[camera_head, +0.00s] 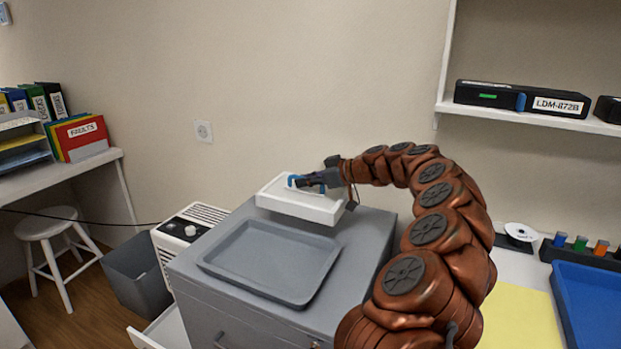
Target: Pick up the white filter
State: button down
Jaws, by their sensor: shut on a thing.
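The white filter (296,207) is a shallow white rectangular block at the back of the grey cabinet top, behind the grey tray. A small blue part (292,180) shows at its upper left. My gripper (303,182) reaches in from the right over the filter's top and is shut on it. The fingers are small and partly hidden, so the exact contact is hard to see. I cannot tell whether the filter rests on the cabinet or is slightly raised.
An empty grey tray (238,278) lies on the grey cabinet (212,300), in front of the filter. A white shelf (530,118) with a black device (490,96) is at upper right. A blue tray (590,305) is at right. A white stool (50,228) stands at left.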

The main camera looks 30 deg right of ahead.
jog(key=s+a, duration=0.6)
jog(key=a, duration=0.5)
jog(key=shift+s+a, duration=0.25)
jog(key=shift+s, duration=0.1)
